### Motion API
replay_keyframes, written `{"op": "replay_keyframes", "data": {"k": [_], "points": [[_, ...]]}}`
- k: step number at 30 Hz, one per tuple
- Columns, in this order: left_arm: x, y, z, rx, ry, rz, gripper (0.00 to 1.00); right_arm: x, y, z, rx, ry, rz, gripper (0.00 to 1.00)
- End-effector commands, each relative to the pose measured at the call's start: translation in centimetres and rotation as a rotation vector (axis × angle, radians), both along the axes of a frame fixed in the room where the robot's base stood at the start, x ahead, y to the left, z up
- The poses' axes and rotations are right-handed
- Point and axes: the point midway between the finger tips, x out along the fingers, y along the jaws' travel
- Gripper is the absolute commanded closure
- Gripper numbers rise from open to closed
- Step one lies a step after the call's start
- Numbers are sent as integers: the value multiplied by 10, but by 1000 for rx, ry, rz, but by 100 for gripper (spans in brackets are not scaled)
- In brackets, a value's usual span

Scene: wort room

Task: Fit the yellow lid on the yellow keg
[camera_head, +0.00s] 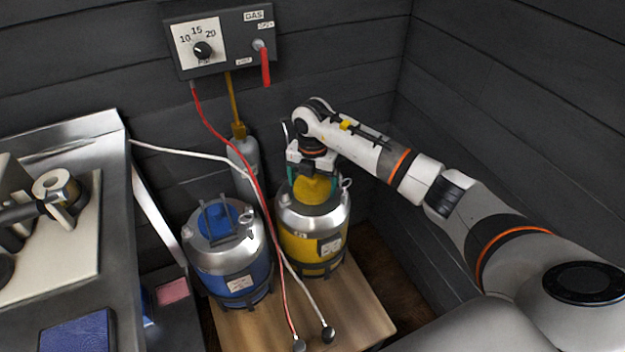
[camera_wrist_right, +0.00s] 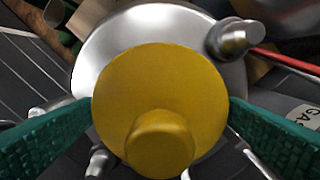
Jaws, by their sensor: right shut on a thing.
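The yellow keg (camera_head: 299,242) stands upright on a wooden board, with a silver top and a label on its front. My right gripper (camera_head: 314,186) is over its top, its teal fingers on both sides of the round yellow lid (camera_head: 315,190). In the right wrist view, the lid (camera_wrist_right: 150,85) sits between the two teal fingers, its knob toward the camera. The silver top of the keg (camera_wrist_right: 185,25) shows behind the lid, which hides the opening. I cannot tell whether the lid touches the keg. My left gripper is not in view.
A blue keg (camera_head: 235,275) with a blue lid stands close on the left. A red hose (camera_head: 268,235) and a white hose (camera_head: 300,290) run between the kegs. A grey gas bottle (camera_head: 246,160) stands behind. A steel counter (camera_head: 115,230) is at left; dark walls close the corner.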

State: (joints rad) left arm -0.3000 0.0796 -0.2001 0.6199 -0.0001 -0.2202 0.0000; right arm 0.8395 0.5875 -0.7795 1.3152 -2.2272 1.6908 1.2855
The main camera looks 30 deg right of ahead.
Motion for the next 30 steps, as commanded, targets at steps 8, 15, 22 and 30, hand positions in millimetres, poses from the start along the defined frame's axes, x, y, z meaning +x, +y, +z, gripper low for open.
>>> {"op": "replay_keyframes", "data": {"k": [8,15,22,30], "points": [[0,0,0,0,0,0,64,0,0,0,0,-1,-1,38],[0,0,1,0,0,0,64,0,0,0,0,-1,-1,38],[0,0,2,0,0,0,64,0,0,-1,1,-1,-1,38],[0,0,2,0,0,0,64,0,0,-1,1,-1,0,0]]}}
